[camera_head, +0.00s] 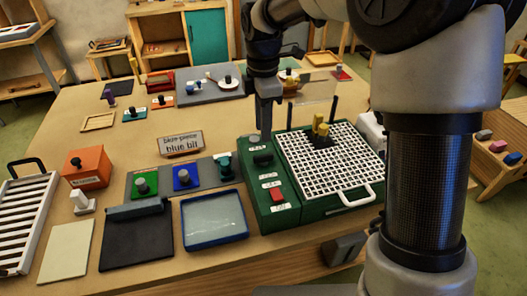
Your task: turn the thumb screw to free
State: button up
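A green bench machine (255,212) with a white grid top (335,165) stands at the right of the table. Its left panel carries a dark knob (263,158), small white labels too small to read, and a red switch (277,195). A yellow upright part (320,127) stands in a dark opening in the grid. I cannot tell for certain which part is the thumb screw; the dark knob may be it. My gripper (265,136) points down just above or behind the dark knob. Contact and the gap between its fingers cannot be made out.
Two dark posts and a clear shield (314,92) rise behind the grid. A sign (182,144) reads "blue bit" on its lower line. Green and blue blocks with knobs (183,178), a blue-rimmed tray (214,240) and an orange box (87,167) lie left. The table's middle is partly clear.

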aim_at(263, 155)
notch_tip(263, 155, down, 9)
jog(key=shift+f, duration=0.2)
grip_shut()
